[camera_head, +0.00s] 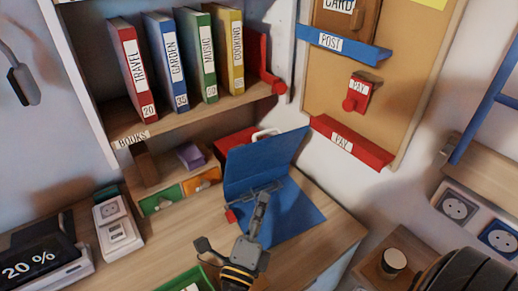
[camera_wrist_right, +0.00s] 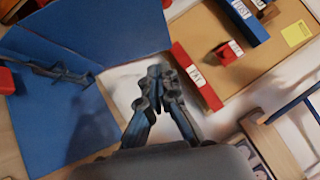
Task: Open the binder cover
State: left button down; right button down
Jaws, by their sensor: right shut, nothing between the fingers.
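The blue binder lies open on the wooden desk. One blue panel (camera_head: 262,160) stands raised at a steep tilt behind the metal rings, and the other panel (camera_head: 302,212) lies flat on the desk. In the right wrist view the raised panel (camera_wrist_right: 100,32) fills the upper left, with the flat panel (camera_wrist_right: 45,125) below it. My right gripper (camera_head: 263,197) is over the flat panel, in front of the rings. Its fingertips (camera_wrist_right: 160,75) are together and empty; contact with the binder cannot be told. My left gripper is out of view.
A shelf (camera_head: 190,108) with several labelled binders stands behind at left. A small drawer organiser (camera_head: 175,190), a white device (camera_head: 117,225) and a green tray (camera_head: 187,281) are on the desk. A corkboard (camera_head: 395,70) with red and blue ledges is on the wall.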

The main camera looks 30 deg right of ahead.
jog(key=p, duration=0.3)
send_near(274, 141)
jog(key=s+d+x, duration=0.1)
jog(key=x, duration=0.4)
jog(key=shift+w+a+r, duration=0.1)
jog(key=shift+w+a, duration=0.15)
jog(key=shift+w, duration=0.55)
